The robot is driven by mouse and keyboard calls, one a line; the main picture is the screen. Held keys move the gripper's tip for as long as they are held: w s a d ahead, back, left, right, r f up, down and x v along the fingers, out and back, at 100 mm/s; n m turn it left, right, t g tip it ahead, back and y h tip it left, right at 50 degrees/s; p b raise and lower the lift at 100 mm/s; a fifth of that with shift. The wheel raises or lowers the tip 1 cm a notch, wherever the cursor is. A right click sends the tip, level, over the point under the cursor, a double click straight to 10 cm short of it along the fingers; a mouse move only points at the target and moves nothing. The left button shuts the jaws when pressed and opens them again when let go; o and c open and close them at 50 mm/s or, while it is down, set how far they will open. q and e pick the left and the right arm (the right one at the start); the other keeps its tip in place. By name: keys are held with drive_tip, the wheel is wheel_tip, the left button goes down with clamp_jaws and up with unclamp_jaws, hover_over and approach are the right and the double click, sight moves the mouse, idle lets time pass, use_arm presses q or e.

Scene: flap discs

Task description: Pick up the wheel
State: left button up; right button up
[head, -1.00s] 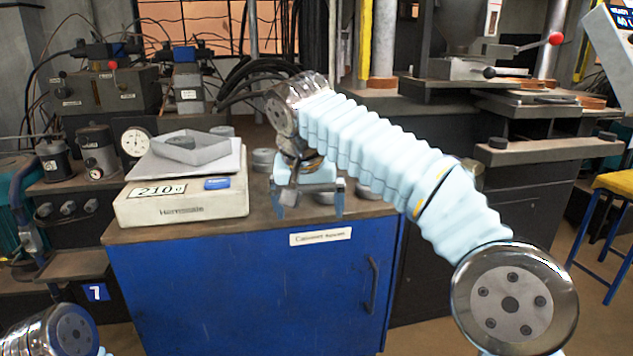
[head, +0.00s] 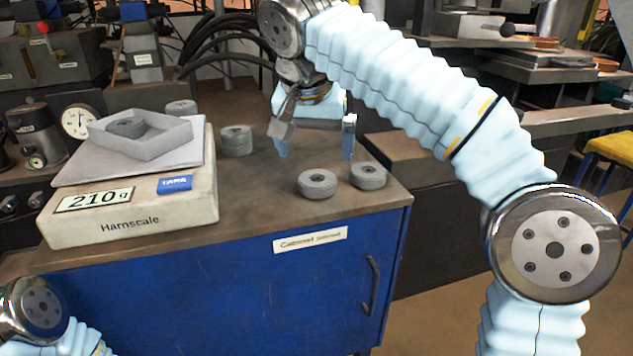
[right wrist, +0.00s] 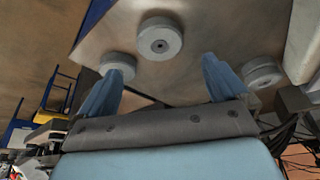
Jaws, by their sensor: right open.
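Grey flap-disc wheels stand on the cabinet top. One wheel (head: 318,183) lies near the front edge, and another wheel (head: 369,175) lies just right of it. A further wheel or small stack (head: 236,140) is beside the scale, and one wheel (head: 126,127) sits in the tray on the scale. My right gripper (head: 316,150) is open and empty, fingers down, above and behind the two front wheels. In the right wrist view, one wheel (right wrist: 159,38) shows between the blue fingers (right wrist: 160,85), apart from them, with others at either side. My left arm shows at lower left, its gripper out of view.
A scale (head: 130,215) reading 210 g bears a shallow grey tray (head: 165,143) on the cabinet's left. A dial gauge (head: 77,121) and machinery stand behind and left. The blue cabinet (head: 200,290) has bare top around the front wheels.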

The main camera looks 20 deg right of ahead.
sight(317, 177)
drive_tip(key=x, duration=0.7)
drive_tip(key=shift+s+a+f, duration=0.1)
drive_tip(key=shift+s+a, duration=0.05)
drive_tip(key=shift+s, duration=0.1)
drive_tip(key=c, duration=1.2)
drive_tip(key=shift+r, duration=0.2)
